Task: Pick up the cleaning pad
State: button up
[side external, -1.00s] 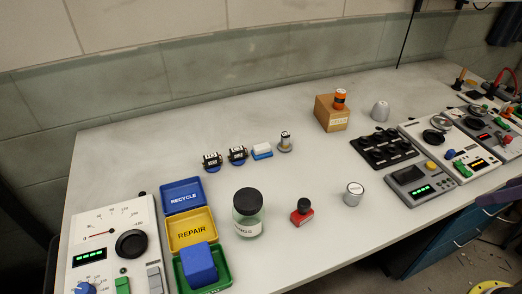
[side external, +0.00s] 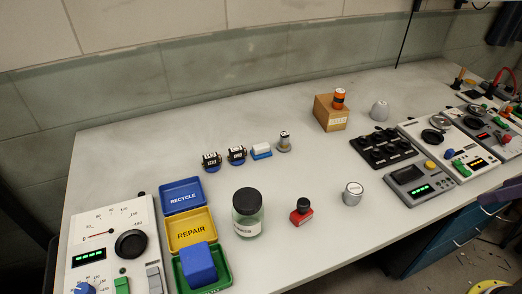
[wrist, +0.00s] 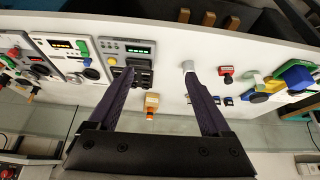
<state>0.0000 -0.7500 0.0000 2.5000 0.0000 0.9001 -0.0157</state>
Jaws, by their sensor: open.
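A small white and blue pad (side external: 262,151), which looks like the cleaning pad, lies flat on the bench. In the side view it sits between a small black block with a blue base (side external: 237,155) and a small metal cylinder (side external: 284,142). My gripper (wrist: 158,71) shows in the wrist view with its two dark fingers apart and nothing between the tips. It is above the bench, away from the pad. The pad cannot be clearly made out in the wrist view. The gripper's fingers do not show in the side view.
Blue, yellow (side external: 191,232) and green trays stand at the left; a blue block (side external: 198,264) sits in the green one. A jar (side external: 247,213), red stamp (side external: 302,212) and grey cylinder (side external: 352,194) stand in front of the pad. A wooden box (side external: 331,113) stands behind, right. Instruments (side external: 420,186) fill the right.

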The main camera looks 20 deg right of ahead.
jog(key=w+a+r+n+y, duration=0.1)
jog(key=w+a+r+n, duration=0.1)
jog(key=w+r+n, duration=0.45)
jog(key=w+a+r+n+y, duration=0.1)
jog(key=w+a+r+n, duration=0.25)
jog(key=w+r, duration=0.55)
jog(key=n+g+y, duration=0.3)
jog(key=n+g, duration=0.3)
jog(key=n, duration=0.2)
send_over(265, 144)
jog(key=d, duration=0.3)
notch_tip(265, 144, down, 29)
jog(key=shift+s+f, duration=0.1)
jog(key=shift+f, duration=0.05)
jog(key=shift+h, duration=0.3)
jog(key=shift+a+x, duration=0.2)
jog(key=shift+x, duration=3.1)
grip_shut()
